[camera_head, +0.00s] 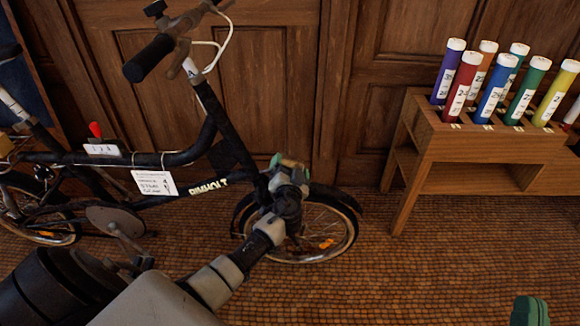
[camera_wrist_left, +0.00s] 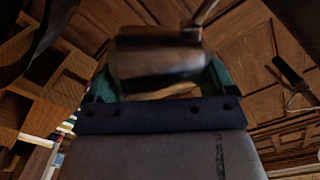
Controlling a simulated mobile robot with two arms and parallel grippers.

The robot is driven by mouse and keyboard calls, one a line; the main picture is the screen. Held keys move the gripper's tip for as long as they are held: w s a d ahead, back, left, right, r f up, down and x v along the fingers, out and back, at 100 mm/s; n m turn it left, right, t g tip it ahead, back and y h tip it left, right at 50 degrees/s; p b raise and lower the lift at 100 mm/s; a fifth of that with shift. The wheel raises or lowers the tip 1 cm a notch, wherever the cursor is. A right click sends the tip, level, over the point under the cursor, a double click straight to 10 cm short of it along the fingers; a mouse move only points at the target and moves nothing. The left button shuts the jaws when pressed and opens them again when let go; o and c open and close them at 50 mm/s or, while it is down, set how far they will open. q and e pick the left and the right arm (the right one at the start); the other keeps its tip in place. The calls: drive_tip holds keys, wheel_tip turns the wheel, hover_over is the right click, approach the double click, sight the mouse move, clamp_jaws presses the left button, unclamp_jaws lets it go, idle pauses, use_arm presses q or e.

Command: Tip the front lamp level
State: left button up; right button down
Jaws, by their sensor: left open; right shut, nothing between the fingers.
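A dark bicycle (camera_head: 215,150) stands in front of the panelled wall, its handlebar turned up at the top. The front lamp (camera_wrist_left: 155,62), a worn brownish metal cylinder, fills the upper middle of the left wrist view. In the head view my left gripper hides most or all of it. My left gripper (camera_head: 287,162) is at the bike's front, above the front wheel. Its green fingers show either side of the lamp in the left wrist view (camera_wrist_left: 160,82); it is open, and I cannot tell whether they touch. My right gripper (camera_head: 530,311) is at the lower right edge, shut and empty.
A wooden stand (camera_head: 485,150) with several coloured tubes is at the right. A paper tag (camera_head: 154,183) hangs on the bike frame, and a small counter (camera_head: 102,149) with a red lever sits on it. Tiled floor (camera_head: 440,255) is clear between the bike and stand.

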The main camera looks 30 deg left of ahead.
use_arm(q)
drive_tip(key=shift+x, duration=0.85)
drive_tip(key=c, duration=1.3)
